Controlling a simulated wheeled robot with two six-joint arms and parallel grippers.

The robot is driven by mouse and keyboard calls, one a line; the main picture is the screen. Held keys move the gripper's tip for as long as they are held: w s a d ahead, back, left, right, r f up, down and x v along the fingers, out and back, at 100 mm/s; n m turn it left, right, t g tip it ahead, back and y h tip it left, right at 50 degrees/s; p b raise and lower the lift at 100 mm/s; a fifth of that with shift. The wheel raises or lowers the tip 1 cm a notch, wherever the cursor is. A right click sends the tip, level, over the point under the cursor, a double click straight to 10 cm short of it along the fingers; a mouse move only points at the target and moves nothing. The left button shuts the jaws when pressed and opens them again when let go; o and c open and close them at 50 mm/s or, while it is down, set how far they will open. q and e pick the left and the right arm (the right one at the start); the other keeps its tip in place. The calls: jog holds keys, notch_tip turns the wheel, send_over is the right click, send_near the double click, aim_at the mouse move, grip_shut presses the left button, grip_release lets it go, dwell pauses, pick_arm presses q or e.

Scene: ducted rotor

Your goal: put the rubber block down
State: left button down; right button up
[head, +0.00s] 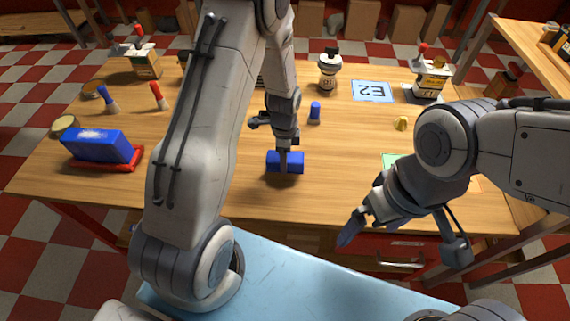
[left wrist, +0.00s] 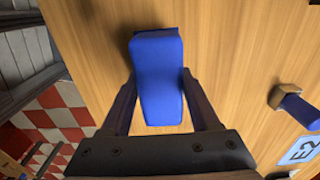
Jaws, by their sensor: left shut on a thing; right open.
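The rubber block appears to be the small blue block (head: 285,156) near the front middle of the wooden table (head: 225,185). My left gripper (head: 284,153) points down and is shut on it. In the left wrist view the blue block (left wrist: 158,75) sits between the two dark fingers, with the table behind it. The block is at or just above the tabletop; I cannot tell whether it touches. My right gripper (head: 357,222) is open and empty by the table's front edge, at the right.
A larger blue box (head: 97,145) sits in a red holder (head: 130,163) at the left. A blue-topped peg (head: 315,112) stands behind the block. The wood around the block is clear.

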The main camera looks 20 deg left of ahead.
pick_arm(q)
notch_tip(320, 180, down, 3)
jog(key=shift+f+p, duration=0.15)
jog(key=shift+p, duration=0.15)
jog(key=shift+f, duration=0.2)
jog(key=shift+c, duration=0.6)
grip_release()
jog(key=shift+r, duration=0.1)
notch_tip(320, 180, up, 12)
jog(key=shift+r+b, duration=0.1)
jog(key=shift+b, duration=0.6)
